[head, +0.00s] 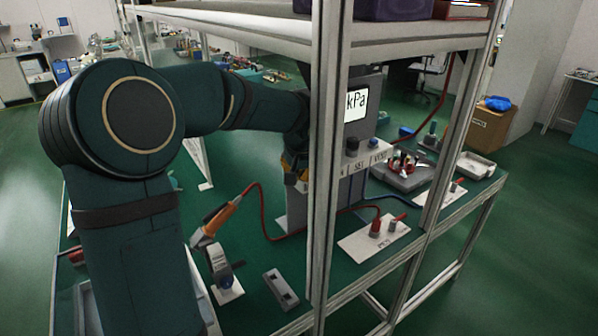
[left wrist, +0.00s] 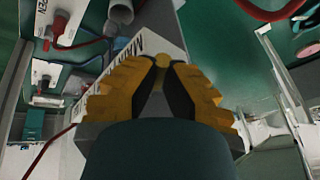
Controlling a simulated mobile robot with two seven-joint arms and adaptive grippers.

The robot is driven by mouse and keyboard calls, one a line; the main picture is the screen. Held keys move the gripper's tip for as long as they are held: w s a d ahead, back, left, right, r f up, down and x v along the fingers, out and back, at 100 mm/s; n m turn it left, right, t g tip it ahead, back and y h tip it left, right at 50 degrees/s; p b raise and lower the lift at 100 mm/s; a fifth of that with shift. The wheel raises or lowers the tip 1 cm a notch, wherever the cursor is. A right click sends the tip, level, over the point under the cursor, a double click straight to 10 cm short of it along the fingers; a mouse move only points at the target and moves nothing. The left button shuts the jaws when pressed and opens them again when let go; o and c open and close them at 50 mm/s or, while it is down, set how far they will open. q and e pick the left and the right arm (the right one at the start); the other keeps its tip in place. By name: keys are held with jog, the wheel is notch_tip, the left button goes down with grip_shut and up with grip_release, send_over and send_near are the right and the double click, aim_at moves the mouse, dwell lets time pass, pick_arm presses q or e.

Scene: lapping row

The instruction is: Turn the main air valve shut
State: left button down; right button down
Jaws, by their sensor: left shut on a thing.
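My left gripper (head: 293,172) reaches the left side of a grey control box (head: 366,98), partly behind a frame post in the head view. In the left wrist view its yellow fingers (left wrist: 162,66) close together at the tips, beside a white label strip (left wrist: 140,38) that begins with "MAIN". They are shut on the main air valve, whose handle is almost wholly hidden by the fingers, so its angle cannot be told. The box carries a kPa display (head: 356,106) and dark knobs (head: 352,143) above labels reading "SET" and "VENT". My right gripper is not in view.
A metal frame post (head: 326,150) stands close in front of the gripper. An upper shelf (head: 240,25) lies above my arm. On the green bench are a plate with red fittings (head: 352,245), a red hose (head: 262,215), an orange-handled tool (head: 222,215) and a grey block (head: 281,290).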

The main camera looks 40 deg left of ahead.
pick_arm(q)
jog(key=c, duration=1)
grip_release()
jog(key=shift+f, duration=0.2)
jog(key=shift+r, duration=0.1)
